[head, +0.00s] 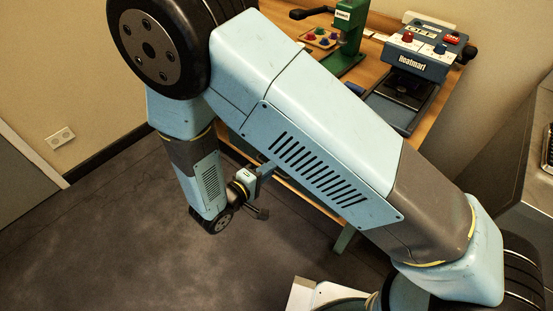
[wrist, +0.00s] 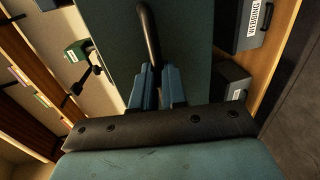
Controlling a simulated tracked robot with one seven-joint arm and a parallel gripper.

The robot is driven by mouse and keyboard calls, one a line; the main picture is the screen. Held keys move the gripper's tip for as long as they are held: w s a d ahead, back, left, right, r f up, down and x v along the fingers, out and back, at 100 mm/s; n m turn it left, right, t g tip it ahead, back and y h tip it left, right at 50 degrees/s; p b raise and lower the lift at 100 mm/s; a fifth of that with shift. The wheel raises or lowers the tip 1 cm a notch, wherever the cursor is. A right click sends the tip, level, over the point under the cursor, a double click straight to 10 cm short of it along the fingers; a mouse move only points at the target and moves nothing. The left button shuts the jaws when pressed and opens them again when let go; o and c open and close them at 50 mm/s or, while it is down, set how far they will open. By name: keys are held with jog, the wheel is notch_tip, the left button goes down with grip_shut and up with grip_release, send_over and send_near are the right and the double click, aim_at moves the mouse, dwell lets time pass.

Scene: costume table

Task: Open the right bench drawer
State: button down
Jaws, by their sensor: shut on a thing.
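In the wrist view a dark teal drawer front (wrist: 115,50) carries a black bar handle (wrist: 149,35). My gripper (wrist: 158,75) has its two blue fingers closed around the lower part of this handle as pictured. In the head view my gripper (head: 266,169) is low at the front of the wooden bench (head: 445,100), beneath my large arm link. That link hides the drawer front and handle there. I cannot tell how far the drawer stands out from the bench.
On the bench top stand a green press (head: 346,35), a tray of coloured pieces (head: 319,38) and a blue heat press (head: 416,58). In the wrist view a dark box labelled "WEBBING" (wrist: 243,35) sits on a shelf beside the drawer front. The dark floor (head: 130,235) in front is clear.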

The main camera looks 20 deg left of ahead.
jog(key=shift+s+a+f, duration=0.1)
jog(key=shift+s+a, duration=0.1)
jog(key=shift+s, duration=0.55)
jog(key=c, duration=1.2)
grip_release()
jog(key=shift+o, duration=0.2)
jog(key=v, duration=1.3)
jog(key=shift+s+a, duration=0.3)
